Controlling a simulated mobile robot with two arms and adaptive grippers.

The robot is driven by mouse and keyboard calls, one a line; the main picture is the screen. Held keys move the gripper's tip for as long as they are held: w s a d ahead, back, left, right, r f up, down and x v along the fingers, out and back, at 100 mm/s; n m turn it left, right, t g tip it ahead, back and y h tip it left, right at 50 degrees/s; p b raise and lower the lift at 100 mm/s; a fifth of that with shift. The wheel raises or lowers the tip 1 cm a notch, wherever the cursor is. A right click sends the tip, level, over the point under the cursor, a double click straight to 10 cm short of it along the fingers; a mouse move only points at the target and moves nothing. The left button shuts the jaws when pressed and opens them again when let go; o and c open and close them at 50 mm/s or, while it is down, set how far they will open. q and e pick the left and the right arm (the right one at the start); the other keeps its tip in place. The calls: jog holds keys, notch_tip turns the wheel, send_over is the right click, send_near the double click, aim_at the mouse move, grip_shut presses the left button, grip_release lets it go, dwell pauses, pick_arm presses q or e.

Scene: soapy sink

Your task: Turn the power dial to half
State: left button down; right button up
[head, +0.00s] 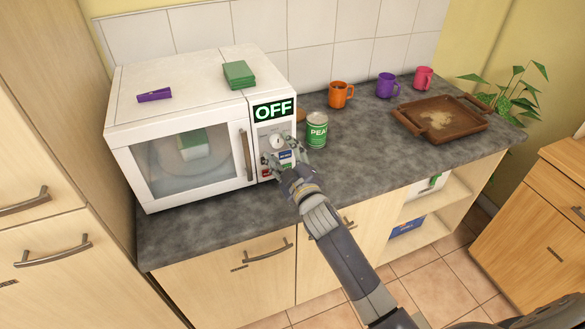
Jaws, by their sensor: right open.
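A white microwave (165,70) stands on the dark counter at the left, with its door closed. Its display (273,110) reads OFF. The round pale power dial (277,142) sits on the panel just below the display. My right gripper (284,150) is open in front of the panel, with its fingers around or just below the dial. I cannot tell whether the fingers touch the dial. The gripper covers part of the lower panel, where blue and red patches show. My left gripper is not in view.
A green can labelled PEAS (317,131) stands close right of my right gripper. An orange mug (340,95), a purple mug (387,86), a pink mug (423,78) and a brown tray (440,122) are farther right. A green sponge (239,74) and purple clip (154,95) lie on the microwave.

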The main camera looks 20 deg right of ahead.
jog(key=s, duration=1)
jog(key=shift+d, duration=0.2)
jog(key=shift+w, duration=0.1)
